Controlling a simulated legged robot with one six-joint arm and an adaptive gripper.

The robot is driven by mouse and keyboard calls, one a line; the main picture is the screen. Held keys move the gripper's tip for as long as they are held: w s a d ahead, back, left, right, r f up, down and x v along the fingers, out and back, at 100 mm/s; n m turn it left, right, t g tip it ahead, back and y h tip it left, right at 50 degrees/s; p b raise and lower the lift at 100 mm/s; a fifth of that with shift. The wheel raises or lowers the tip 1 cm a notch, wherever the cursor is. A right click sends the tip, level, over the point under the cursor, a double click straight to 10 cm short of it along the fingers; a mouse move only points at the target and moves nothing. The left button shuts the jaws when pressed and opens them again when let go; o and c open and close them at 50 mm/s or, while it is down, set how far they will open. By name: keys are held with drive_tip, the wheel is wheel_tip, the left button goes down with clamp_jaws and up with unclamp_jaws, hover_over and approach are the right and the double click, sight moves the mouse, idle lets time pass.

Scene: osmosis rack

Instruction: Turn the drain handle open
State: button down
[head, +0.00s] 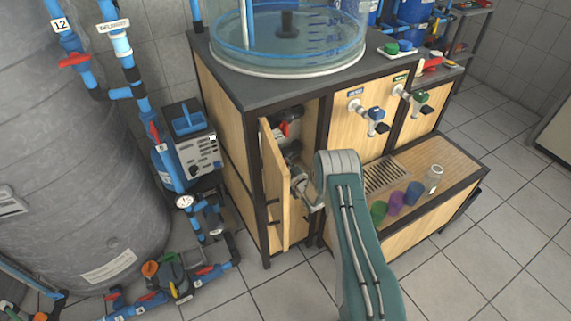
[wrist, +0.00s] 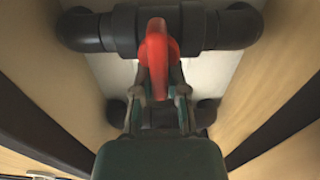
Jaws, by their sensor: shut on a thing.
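The red drain handle (wrist: 157,45) sits on a dark grey pipe (wrist: 210,30) inside the cabinet, in the middle of the wrist view. My gripper (wrist: 159,80) is shut on the handle, with one finger on each side of it. In the wrist view the handle points along the gripper, across the line of the pipe. In the head view the red handle (head: 285,129) shows inside the open cabinet. There my arm reaches in at the cabinet opening and the fingertips are hidden.
The cabinet door (head: 274,190) stands open just left of my arm. A clear water tank (head: 290,40) stands on the cabinet top. The tiled floor in front is clear.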

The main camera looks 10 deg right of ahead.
drive_tip(key=n, duration=0.5)
drive_tip(key=a+f+n, duration=0.1)
drive_tip(key=n, duration=0.8)
drive_tip(key=shift+s+a+f+n, duration=0.2)
drive_tip(key=shift+s+a+n, duration=0.05)
drive_tip(key=shift+a+n, duration=0.15)
drive_tip(key=shift+f+n, duration=0.3)
drive_tip(key=shift+n, duration=1.1)
drive_tip(key=shift+s+f, duration=0.1)
drive_tip(key=c, duration=0.7)
unclamp_jaws()
drive_tip(key=shift+a, duration=0.1)
drive_tip(key=shift+o, duration=0.2)
